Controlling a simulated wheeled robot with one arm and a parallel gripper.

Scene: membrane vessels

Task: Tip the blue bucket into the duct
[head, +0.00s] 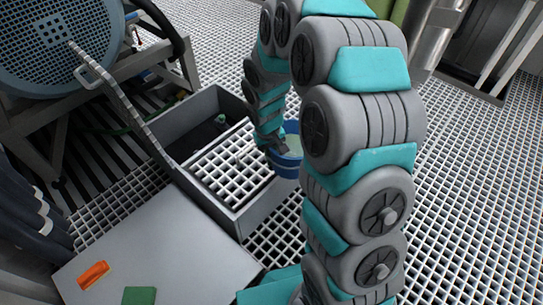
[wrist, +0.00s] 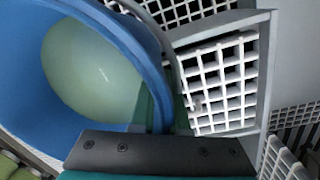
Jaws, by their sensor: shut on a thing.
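The blue bucket (head: 287,169) is at the right wall of the duct, partly hidden behind my arm. In the wrist view the bucket (wrist: 28,85) fills the left side, with pale green liquid inside. My gripper (head: 276,147) is shut on the bucket at its near side; whether on rim or handle I cannot tell. The gripper's dark jaw (wrist: 160,153) spans the bottom of the wrist view. The duct (head: 262,207) is a grey open-topped trough. A white grating (head: 232,167) covers its near part, and its far part is open and dark.
A pale panel (head: 170,250) lies in front of the duct, with an orange object (head: 93,275) and a green one (head: 139,296) on it. A large mesh drum (head: 60,40) on a frame stands at upper left. White grid flooring (head: 470,180) is clear at right.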

